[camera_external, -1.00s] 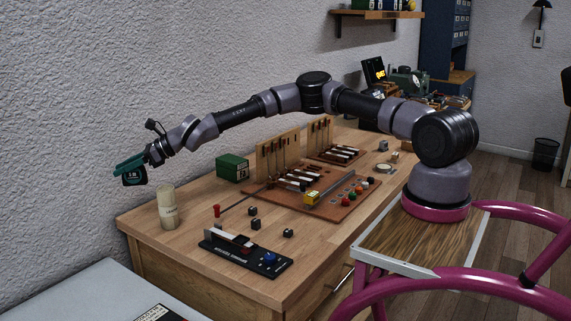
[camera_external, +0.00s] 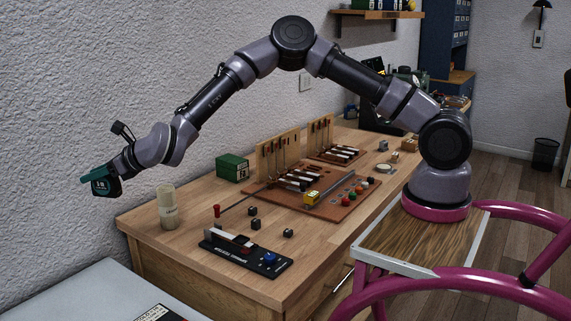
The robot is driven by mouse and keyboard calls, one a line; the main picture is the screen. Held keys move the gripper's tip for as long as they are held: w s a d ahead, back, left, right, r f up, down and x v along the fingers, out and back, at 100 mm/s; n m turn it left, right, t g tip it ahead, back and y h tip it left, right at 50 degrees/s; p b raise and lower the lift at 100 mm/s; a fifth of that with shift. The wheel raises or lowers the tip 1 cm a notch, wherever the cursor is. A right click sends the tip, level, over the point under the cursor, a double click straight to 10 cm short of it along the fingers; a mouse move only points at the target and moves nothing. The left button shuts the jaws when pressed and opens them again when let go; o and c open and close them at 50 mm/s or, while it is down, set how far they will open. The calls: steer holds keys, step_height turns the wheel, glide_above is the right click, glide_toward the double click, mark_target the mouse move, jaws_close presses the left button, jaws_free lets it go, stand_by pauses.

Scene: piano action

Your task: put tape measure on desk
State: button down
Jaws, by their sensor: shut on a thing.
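The tape measure (camera_external: 106,187) is a small dark case with a teal label. It is held in the air at the far left. My gripper (camera_external: 98,181), with teal fingers, is shut on it. Gripper and tape measure are left of the wooden desk (camera_external: 148,218), at about the height of its top or above and outside its left edge in the picture. The fingers partly hide the tape measure.
A pale surface (camera_external: 85,292) lies at the front left. The desk's front right has free room.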

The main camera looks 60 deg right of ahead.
steer(key=f, duration=1)
steer(key=s+a+f, duration=0.1)
steer(key=f, duration=0.9)
steer(key=s+a+f, duration=0.1)
steer(key=f, duration=1)
steer(key=shift+s, duration=0.25)
steer(key=shift+c, duration=2.4)
jaws_free()
steer(key=shift+r, duration=0.1)
steer(key=v, duration=1.2)
steer(key=shift+a, duration=0.25)
